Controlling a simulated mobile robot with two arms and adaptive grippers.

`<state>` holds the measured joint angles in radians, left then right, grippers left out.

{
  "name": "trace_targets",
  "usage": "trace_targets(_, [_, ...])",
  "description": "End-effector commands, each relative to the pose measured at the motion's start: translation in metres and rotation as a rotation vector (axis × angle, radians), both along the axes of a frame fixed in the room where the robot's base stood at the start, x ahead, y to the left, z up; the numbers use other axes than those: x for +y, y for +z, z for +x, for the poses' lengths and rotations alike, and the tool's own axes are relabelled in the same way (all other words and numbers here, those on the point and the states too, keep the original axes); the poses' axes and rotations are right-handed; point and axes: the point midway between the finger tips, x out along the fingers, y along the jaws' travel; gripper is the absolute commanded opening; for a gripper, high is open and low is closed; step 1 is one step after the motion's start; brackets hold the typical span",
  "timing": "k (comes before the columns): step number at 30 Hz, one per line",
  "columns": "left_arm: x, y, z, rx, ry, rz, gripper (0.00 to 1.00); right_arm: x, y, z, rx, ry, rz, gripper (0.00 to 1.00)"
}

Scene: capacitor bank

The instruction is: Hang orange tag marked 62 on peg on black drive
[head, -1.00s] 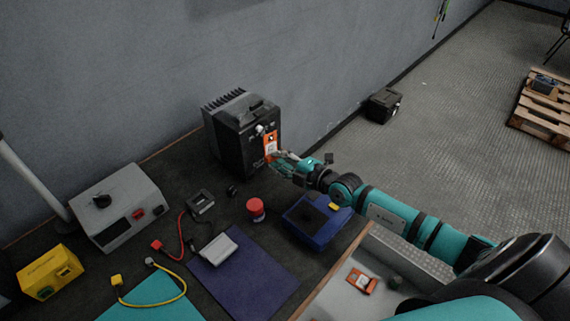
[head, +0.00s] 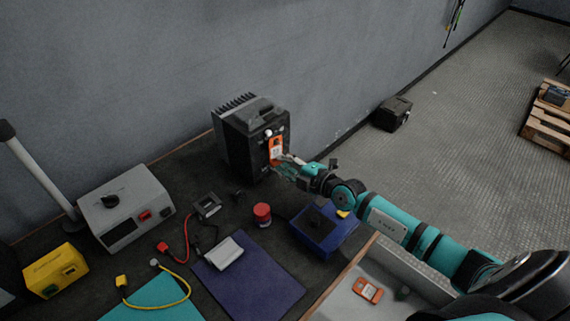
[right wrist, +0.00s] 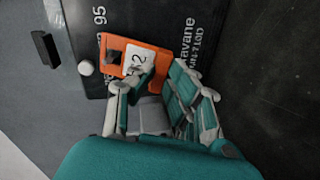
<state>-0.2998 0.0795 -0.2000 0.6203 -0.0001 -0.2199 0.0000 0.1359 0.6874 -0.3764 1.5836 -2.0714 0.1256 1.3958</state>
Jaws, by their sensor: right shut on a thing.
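The black drive (head: 240,145) stands upright against the wall at the back of the bench. A pale round peg (head: 268,133) sticks out of its front; it also shows in the right wrist view (right wrist: 86,67). My right gripper (head: 284,162) is shut on the orange tag (head: 276,147) in front of the drive's face. In the right wrist view the tag (right wrist: 150,49) has a white label with a "2" showing, the rest partly covered by a finger. The tag's hole end points toward the peg, and the hole appears beside it, not around it. My left gripper is out of view.
Another orange tag (head: 367,290) lies in a grey tray (head: 345,303) at the lower right. A blue box (head: 318,236), a red-lidded jar (head: 262,213) and a grey instrument (head: 128,213) stand on the bench. Cables lie between them.

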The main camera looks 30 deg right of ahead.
Motion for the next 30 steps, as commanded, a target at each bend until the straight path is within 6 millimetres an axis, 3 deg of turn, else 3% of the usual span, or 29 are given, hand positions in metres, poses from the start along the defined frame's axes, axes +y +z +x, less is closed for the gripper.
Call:
trace_targets(1, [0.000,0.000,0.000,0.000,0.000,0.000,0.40,0.000,0.000,0.000,0.000,0.000,0.000,0.18])
trace_targets(7, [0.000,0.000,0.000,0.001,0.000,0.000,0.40,0.000,0.000,0.000,0.000,0.000,0.000,0.42])
trace_targets(19, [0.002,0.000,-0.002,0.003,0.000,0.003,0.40,-0.003,0.000,-0.009,0.004,0.000,0.002,0.42])
trace_targets(30, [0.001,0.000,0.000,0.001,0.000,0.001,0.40,-0.025,0.013,-0.071,0.005,0.000,-0.001,0.42])
